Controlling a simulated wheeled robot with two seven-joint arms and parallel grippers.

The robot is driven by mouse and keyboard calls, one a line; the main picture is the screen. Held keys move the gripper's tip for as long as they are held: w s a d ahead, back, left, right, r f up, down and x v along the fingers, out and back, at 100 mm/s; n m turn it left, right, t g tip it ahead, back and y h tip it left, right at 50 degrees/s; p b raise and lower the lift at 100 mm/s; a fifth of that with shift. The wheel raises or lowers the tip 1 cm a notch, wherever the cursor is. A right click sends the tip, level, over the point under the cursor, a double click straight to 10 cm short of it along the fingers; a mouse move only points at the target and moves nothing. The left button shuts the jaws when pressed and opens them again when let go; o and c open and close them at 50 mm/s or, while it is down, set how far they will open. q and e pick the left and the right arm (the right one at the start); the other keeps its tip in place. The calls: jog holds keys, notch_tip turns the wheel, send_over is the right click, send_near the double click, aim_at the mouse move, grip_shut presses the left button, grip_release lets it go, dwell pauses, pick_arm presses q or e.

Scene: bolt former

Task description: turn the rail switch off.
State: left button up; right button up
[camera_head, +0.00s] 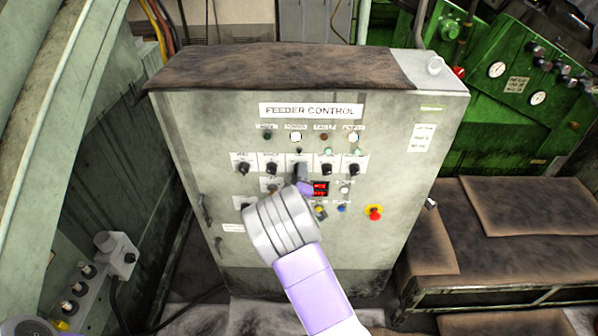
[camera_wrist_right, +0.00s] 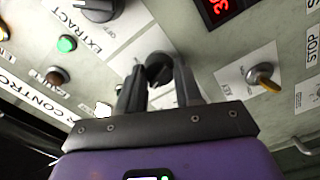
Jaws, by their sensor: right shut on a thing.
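The feeder control cabinet (camera_head: 195,130) stands upright in the middle of the head view, with a row of black rotary switches across its front. My right gripper (camera_head: 300,177) reaches up to the middle switch (camera_head: 298,167) of that row. In the right wrist view, the gripper (camera_wrist_right: 158,80) is shut on this black switch knob (camera_wrist_right: 159,67), one finger on each side. The knob's label is mostly hidden by the fingers, so I cannot read it as rail or tell the switch's position.
A switch labelled EXTRACT (camera_wrist_right: 97,8) sits beside the held knob. A red digital display (camera_head: 320,188) and a red emergency button (camera_head: 374,212) are close by. A grey control box (camera_head: 116,254) stands left, a green machine (camera_head: 510,100) behind right, and brown-topped benches (camera_head: 480,245) at right.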

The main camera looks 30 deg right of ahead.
jog(key=n+p, duration=0.1)
jog(key=n, duration=0.3)
jog(key=shift+n+p, duration=0.3)
jog(key=shift+n, duration=0.4)
jog(key=o, duration=1)
jog(key=shift+o, duration=0.2)
jog(key=v, duration=0.7)
jog(key=shift+s+a, duration=0.15)
jog(key=shift+s, duration=0.1)
